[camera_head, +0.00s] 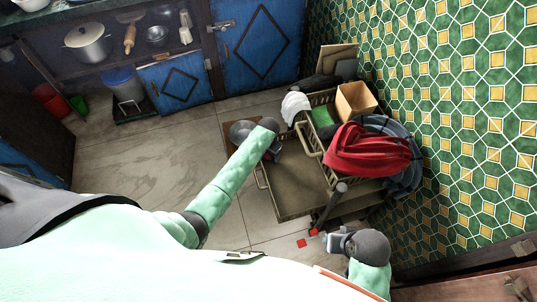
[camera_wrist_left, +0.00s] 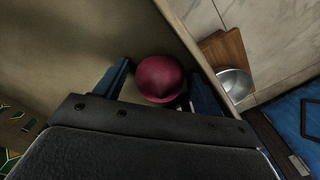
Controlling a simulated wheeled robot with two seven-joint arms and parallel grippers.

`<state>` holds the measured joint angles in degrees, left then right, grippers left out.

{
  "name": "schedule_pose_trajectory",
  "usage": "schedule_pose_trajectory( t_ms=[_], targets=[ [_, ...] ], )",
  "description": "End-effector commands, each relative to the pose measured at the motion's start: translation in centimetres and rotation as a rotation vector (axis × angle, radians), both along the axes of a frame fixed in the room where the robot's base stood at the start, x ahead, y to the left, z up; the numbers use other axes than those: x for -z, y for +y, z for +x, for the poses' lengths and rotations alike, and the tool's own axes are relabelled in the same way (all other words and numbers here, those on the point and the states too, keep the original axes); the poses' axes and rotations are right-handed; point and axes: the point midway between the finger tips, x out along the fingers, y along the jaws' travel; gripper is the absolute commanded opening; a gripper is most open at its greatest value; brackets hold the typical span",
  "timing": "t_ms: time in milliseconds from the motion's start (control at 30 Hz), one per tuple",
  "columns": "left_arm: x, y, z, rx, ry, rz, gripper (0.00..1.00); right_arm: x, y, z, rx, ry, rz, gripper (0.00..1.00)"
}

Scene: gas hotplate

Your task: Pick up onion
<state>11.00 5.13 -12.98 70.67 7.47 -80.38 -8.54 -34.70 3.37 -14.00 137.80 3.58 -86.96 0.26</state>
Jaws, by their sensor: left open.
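A round dark red-purple onion (camera_wrist_left: 159,72) lies on a plain brown surface in the left wrist view. My left gripper (camera_wrist_left: 161,84) is open, with one blue finger on each side of the onion. I cannot tell whether either finger touches it. In the head view my left gripper (camera_head: 273,152) reaches down over the left part of the brown cart top (camera_head: 291,190). There the wrist and gripper mostly hide the onion. My right gripper (camera_head: 337,242) is at the lower right, apart from the onion, and its jaws are not clear.
A metal bowl (camera_wrist_left: 235,83) and a wooden board (camera_wrist_left: 223,48) are beyond the cart edge. A wire basket (camera_head: 303,131), a red cloth (camera_head: 365,151) and a cardboard box (camera_head: 355,101) crowd the right side near the tiled wall. The floor to the left is clear.

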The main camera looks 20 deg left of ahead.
Motion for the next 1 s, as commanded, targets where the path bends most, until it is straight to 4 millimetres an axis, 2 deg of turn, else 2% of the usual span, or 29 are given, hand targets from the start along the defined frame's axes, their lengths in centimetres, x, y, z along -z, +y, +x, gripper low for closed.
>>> schedule_pose_trajectory(
  t_ms=[67, 100, 300, 567, 667, 767, 1000],
  targets=[
    [0.0, 0.0, 0.0, 0.000, 0.000, 0.000, 0.69, 0.0, 0.0, 0.0, 0.000, 0.001, 0.000, 0.36],
    [0.0, 0.0, 0.0, 0.000, 0.000, 0.000, 0.65, 0.0, 0.0, -0.1, 0.000, 0.001, 0.000, 0.36],
    [0.0, 0.0, 0.0, 0.000, 0.000, 0.000, 0.26, 0.0, 0.0, -0.1, 0.000, 0.001, 0.000, 0.36],
    [-0.1, 0.0, 0.0, 0.000, 0.000, 0.000, 0.25, 0.1, 0.0, 0.0, 0.000, 0.001, 0.000, 0.36],
    [-0.8, 0.0, 0.0, 0.000, -0.001, 0.000, 0.25, 0.1, 0.0, 0.0, 0.000, 0.000, 0.000, 0.36],
    [-2.1, 0.0, 0.0, 0.001, -0.002, -0.001, 0.25, 0.1, 0.0, 0.1, 0.000, -0.002, 0.000, 0.36],
    [-6.4, 0.0, 0.1, 0.001, -0.002, -0.001, 0.25, 0.4, 0.2, 0.3, 0.000, -0.009, 0.007, 0.36]
  ],
)
